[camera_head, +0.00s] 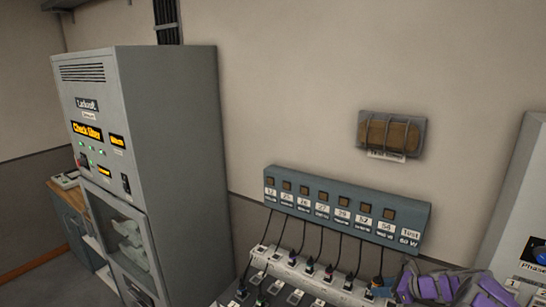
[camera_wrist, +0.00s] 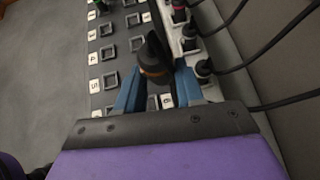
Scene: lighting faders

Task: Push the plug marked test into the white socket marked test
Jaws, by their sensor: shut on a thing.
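My gripper (camera_wrist: 157,82) has its blue fingers shut on a dark plug (camera_wrist: 152,52) with an orange-brown band, in the middle of the wrist view. In the head view my purple arm end is at the lower right, and the banded plug (camera_head: 377,282) shows at its left. No mark on the plug is readable. The plug is above a dark board of square sockets; I cannot tell whether it touches one. The label "Test 60 kV" (camera_head: 410,236) is at the right end of the wall panel. I cannot make out a white socket marked test.
A white strip (camera_head: 300,268) with several plugs and black cables runs beside the dark socket board (camera_wrist: 122,48), which has numbered labels. The blue-grey wall panel (camera_head: 345,208) hangs above it. A grey cabinet (camera_head: 168,150) stands at left. Cables cross the wrist view's right side.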

